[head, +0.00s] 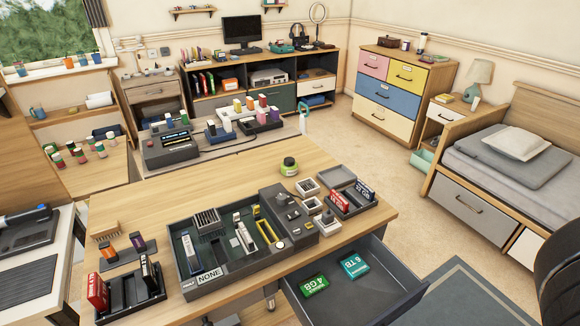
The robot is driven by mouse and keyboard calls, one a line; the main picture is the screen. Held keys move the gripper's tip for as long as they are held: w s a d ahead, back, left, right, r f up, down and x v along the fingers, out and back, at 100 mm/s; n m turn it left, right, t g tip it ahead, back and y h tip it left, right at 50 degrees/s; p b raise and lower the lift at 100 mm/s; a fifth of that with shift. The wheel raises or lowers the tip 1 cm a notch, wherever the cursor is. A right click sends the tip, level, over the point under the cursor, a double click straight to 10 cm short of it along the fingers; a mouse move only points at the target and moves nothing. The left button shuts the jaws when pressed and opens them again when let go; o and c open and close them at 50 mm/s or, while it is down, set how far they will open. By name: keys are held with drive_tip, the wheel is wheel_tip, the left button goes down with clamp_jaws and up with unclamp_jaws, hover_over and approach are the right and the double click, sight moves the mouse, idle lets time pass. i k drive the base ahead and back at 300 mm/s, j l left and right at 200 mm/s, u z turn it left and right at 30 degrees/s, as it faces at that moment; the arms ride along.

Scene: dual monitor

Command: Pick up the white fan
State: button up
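No fan can be made out for certain. Small square parts with whitish frames and dark centres lie on the wooden desk (150,205), right of the open grey computer case (185,268). The back one (307,187) and the one in front of it (312,205) are too small to identify as fans. A third pale part (327,221) lies closer to the front edge. My gripper is not in view, so its state does not show.
The desk's grey drawer (375,312) is open, holding a green (313,284) and a teal block (354,265). A black holder with red and dark modules (352,198) stands right of the pale parts. A green-lidded jar (289,166) stands behind them.

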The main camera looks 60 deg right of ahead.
sight(307, 187)
drive_tip(key=l, duration=0.75)
drive_tip(key=l+z, duration=0.1)
drive_tip(key=l, duration=0.6)
drive_tip(key=i+l, duration=0.1)
drive_tip(key=l, duration=0.65)
drive_tip(key=l+z, duration=0.1)
drive_tip(key=l, duration=0.6)
drive_tip(key=i+l, duration=0.1)
drive_tip(key=l, duration=0.65)
drive_tip(key=l+z, duration=0.1)
drive_tip(key=l, duration=0.6)
drive_tip(key=i, duration=0.05)
